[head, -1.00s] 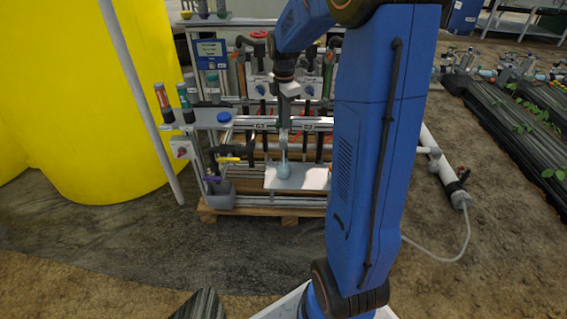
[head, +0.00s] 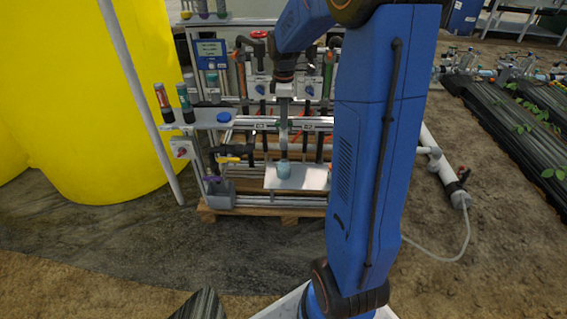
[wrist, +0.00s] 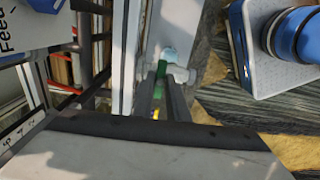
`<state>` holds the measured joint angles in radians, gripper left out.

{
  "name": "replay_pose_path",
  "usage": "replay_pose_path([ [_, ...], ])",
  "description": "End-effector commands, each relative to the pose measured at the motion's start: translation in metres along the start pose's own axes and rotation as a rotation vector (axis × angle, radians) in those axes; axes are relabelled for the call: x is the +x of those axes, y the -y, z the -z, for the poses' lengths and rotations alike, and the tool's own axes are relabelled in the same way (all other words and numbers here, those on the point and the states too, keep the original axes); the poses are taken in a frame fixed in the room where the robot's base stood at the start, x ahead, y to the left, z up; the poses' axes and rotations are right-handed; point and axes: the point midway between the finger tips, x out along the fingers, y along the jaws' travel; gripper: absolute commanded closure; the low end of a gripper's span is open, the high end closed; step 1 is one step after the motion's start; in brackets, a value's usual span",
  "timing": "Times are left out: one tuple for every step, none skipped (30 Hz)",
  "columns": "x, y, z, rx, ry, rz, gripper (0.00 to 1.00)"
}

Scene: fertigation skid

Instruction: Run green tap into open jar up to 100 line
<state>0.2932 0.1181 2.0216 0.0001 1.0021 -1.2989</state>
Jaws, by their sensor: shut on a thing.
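My gripper (head: 284,150) points down in front of the pipe rack, above a light blue jar (head: 283,168). In the wrist view my gripper (wrist: 162,75) has its two fingers close together on a green part, which looks like the green tap (wrist: 161,70). The jar (wrist: 169,53) shows just beyond the fingertips there, partly hidden. The jar stands on a white plate (head: 314,177) in the head view. Its 100 line and any liquid level are too small to make out. The green tap cannot be told apart in the head view.
The pipe rack (head: 245,200) stands on a wooden pallet. A yellow tank (head: 90,110) is at the left with a grey pole (head: 140,90) before it. Bottles (head: 163,100) stand on a side shelf. A grey box with a purple-topped part (head: 218,188) sits left of the plate.

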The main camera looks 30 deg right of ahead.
Motion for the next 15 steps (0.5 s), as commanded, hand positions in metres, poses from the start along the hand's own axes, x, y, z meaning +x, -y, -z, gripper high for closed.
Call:
replay_pose_path([
  [-0.0014,-0.0015,0.0004,0.024,-0.001,-0.005,1.00],
  [-0.0014,-0.0015,0.0004,0.031,-0.001,-0.005,1.00],
  [-0.0014,-0.0015,0.0004,0.034,-0.001,-0.005,1.00],
  [-0.0014,-0.0015,0.0004,0.033,-0.001,-0.005,1.00],
  [-0.0014,-0.0015,0.0004,0.032,-0.001,-0.005,1.00],
  [-0.0014,-0.0015,0.0004,0.032,-0.001,-0.005,1.00],
  [-0.0014,-0.0015,0.0004,0.032,-0.001,-0.005,1.00],
  [-0.0014,-0.0015,0.0004,0.031,-0.001,-0.005,1.00],
  [-0.0014,-0.0015,0.0004,0.031,-0.001,-0.005,1.00],
  [-0.0014,-0.0015,0.0004,0.031,-0.001,-0.005,1.00],
  [-0.0014,-0.0015,0.0004,0.031,-0.001,-0.005,0.79],
  [-0.0014,-0.0014,0.0004,0.030,-0.001,-0.005,0.69],
  [-0.0013,-0.0013,0.0003,0.030,-0.001,-0.004,0.64],
  [-0.0011,-0.0012,0.0003,0.030,-0.001,-0.004,0.64],
  [-0.0010,-0.0010,0.0003,0.030,-0.001,-0.003,0.64],
])
